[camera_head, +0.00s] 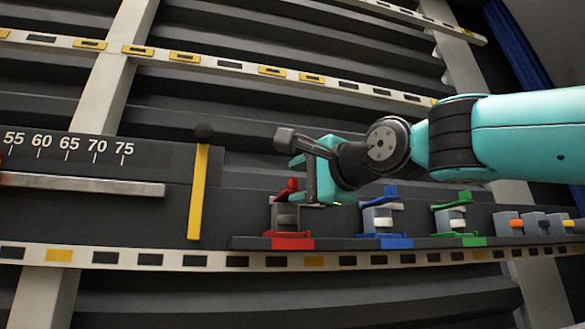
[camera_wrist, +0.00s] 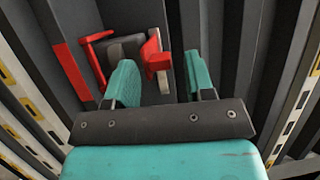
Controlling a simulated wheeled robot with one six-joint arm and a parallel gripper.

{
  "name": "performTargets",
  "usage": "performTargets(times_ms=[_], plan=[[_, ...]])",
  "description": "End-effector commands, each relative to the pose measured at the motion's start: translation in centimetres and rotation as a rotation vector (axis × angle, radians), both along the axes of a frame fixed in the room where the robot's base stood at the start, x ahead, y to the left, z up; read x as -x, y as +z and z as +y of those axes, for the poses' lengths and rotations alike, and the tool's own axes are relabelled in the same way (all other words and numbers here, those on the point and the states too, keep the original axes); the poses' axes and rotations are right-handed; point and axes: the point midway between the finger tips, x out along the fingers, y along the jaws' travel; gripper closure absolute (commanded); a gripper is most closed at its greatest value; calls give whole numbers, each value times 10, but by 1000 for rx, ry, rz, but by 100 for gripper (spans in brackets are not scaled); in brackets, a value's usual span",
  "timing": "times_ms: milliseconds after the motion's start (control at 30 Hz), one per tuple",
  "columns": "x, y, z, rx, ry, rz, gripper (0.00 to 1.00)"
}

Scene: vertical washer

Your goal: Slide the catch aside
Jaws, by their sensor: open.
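The catch nearest my gripper is a grey block with red parts (camera_head: 287,215), on the dark ledge in the head view. In the wrist view the red-and-grey catch (camera_wrist: 155,55) shows at upper centre, with a red tab and a red bar to its left. My gripper (camera_wrist: 161,72) is open and empty. Its teal fingers stand on either side of the line to the red tab, the left finger closer and partly covering the catch. In the head view my gripper (camera_head: 303,182) is at the catch's upper right. Contact cannot be told.
A blue catch (camera_head: 381,218) and a green catch (camera_head: 456,218) stand to the right on the same ledge. Farther right are small grey blocks with orange and yellow parts (camera_head: 535,224). A yellow lever (camera_head: 198,195) and a numbered scale (camera_head: 75,150) are at left.

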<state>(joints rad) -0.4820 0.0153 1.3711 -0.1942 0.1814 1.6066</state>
Motion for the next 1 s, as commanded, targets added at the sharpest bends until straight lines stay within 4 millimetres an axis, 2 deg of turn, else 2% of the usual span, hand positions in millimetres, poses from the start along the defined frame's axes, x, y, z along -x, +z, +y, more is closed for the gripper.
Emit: performTargets(times_ms=[200, 533, 567, 700, 767, 1000], plan=[[-18, 2, 14, 1, 0, -1, 51], [-20, 0, 16, 0, -1, -1, 51], [-20, 0, 16, 0, 0, -1, 56], [-20, 0, 16, 0, 0, -2, 88], [-20, 1, 16, -1, 0, -3, 100], [-19, 2, 7, -5, -2, -8, 100]])
